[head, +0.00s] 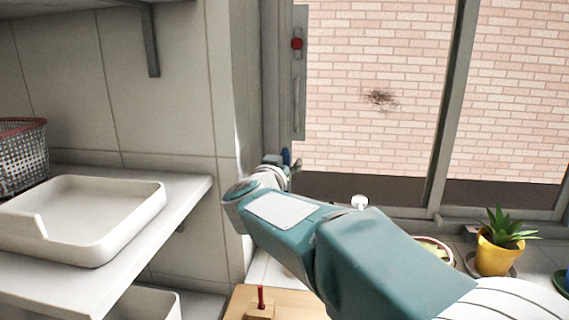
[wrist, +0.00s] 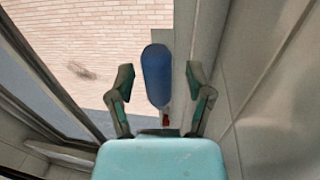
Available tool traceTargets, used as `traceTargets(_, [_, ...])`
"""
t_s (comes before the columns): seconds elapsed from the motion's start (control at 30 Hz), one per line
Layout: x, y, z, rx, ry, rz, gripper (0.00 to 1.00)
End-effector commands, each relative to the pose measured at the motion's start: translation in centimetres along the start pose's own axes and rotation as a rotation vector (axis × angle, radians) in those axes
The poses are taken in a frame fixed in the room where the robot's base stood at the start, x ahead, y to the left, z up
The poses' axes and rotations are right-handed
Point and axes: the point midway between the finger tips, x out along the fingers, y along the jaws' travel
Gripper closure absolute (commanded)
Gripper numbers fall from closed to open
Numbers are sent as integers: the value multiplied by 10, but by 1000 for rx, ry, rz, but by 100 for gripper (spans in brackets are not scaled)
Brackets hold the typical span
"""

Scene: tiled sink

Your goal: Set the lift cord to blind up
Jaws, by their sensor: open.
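A blue, rounded cord pull (wrist: 156,75) hangs in the wrist view between the two fingers of my gripper (wrist: 160,88), with a gap on each side. My gripper is open and does not appear to touch it. In the head view a bit of the blue pull (head: 286,156) shows just above my gripper (head: 281,167), beside the window frame. A narrow grey plate (head: 300,95) on the frame carries a red knob (head: 297,43) near its top. A small red piece (wrist: 167,121) also shows below the pull in the wrist view. The cord itself cannot be made out.
The tiled wall (head: 180,85) stands close to the left of my gripper. A counter with a white tray (head: 130,225) and a basket (head: 22,160) is at left. A yellow plant pot (head: 495,255) stands on the sill at right. A wooden board (head: 240,300) lies below my arm.

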Motion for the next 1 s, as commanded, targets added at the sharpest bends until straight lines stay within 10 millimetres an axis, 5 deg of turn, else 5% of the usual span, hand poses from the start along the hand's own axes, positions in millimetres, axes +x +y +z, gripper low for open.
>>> traceTargets(0.07, [0, 0, 0, 0, 0, 0, 33])
traceTargets(0.23, [0, 0, 0, 0, 0, 0, 100])
traceTargets(0.47, [0, -1, 4, -2, -1, -1, 100])
traceTargets(0.73, [0, -1, 45, -5, -5, -1, 100])
traceTargets(1.0, [0, -1, 50, -3, -7, -2, 100])
